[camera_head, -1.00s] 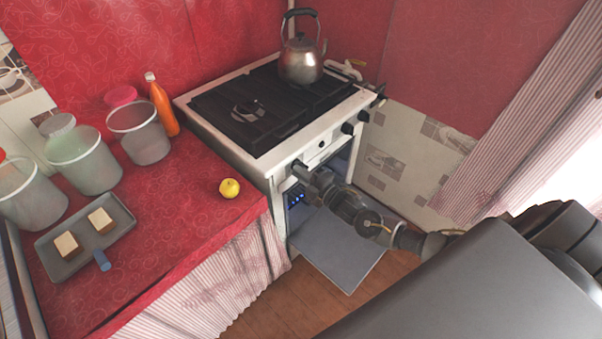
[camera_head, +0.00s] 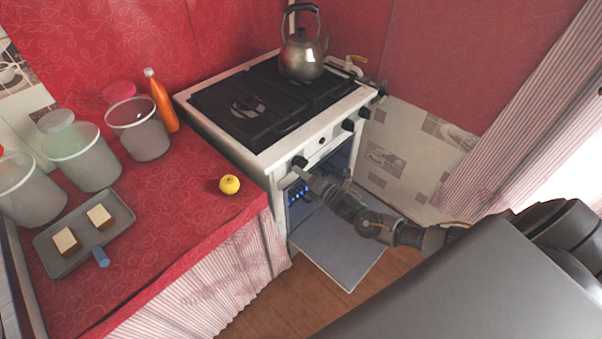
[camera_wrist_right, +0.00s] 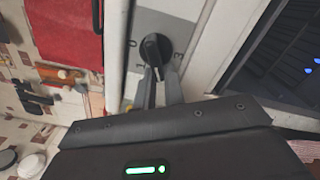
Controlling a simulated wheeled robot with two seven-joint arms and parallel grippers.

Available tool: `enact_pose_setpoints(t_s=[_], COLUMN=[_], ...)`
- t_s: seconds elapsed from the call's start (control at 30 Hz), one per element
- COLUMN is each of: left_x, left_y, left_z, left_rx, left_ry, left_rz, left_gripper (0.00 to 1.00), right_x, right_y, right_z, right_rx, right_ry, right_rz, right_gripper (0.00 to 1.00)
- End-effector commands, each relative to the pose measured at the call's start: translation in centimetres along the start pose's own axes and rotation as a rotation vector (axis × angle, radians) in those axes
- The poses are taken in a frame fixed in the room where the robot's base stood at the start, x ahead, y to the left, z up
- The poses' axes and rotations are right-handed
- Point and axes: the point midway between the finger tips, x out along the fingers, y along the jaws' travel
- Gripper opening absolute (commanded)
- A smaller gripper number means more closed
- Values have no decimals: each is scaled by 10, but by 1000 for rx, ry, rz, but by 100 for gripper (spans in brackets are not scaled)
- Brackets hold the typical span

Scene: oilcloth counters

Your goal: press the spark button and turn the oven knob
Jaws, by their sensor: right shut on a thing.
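The white stove (camera_head: 310,135) has several black knobs along its front panel. My right gripper (camera_head: 302,171) is at the leftmost one, which I take as the oven knob (camera_head: 299,162). In the right wrist view the round black oven knob (camera_wrist_right: 155,48) stands at the tips of the gripper's fingers (camera_wrist_right: 160,78), which are shut on it. A small dark round button (camera_head: 322,140), likely the spark button, sits on the panel to the right of that knob; nothing touches it. Blue flames (camera_head: 296,194) show inside the oven. My left gripper is out of view.
The oven door (camera_head: 335,255) hangs open below my right arm. A kettle (camera_head: 301,58) stands on the back of the stove. The red counter (camera_head: 180,220) at left holds a yellow fruit (camera_head: 229,185), a bottle (camera_head: 161,103), containers and a tray (camera_head: 107,240).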

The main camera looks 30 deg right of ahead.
Motion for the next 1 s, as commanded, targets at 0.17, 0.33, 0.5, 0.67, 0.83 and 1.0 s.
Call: enact_pose_setpoints(t_s=[0.17, 0.33, 0.5, 0.67, 0.83, 1.0], left_x=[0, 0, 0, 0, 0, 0], left_y=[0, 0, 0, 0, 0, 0], left_z=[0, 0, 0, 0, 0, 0], left_rx=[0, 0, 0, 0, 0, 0], left_ry=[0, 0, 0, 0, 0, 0], left_rz=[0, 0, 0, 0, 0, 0], left_gripper=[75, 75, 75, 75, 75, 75], right_x=[0, 0, -1, 0, 0, -1], right_y=[-1, -2, -2, -2, -1, -1], right_z=[-1, -1, -2, -1, -1, 0], right_rx=[-26, -31, -30, -30, -30, -30], right_ry=[2, 3, 3, 3, 2, 1], right_rz=[-1, -2, -2, -2, -1, -1], right_gripper=[0, 0, 0, 23, 33, 33])
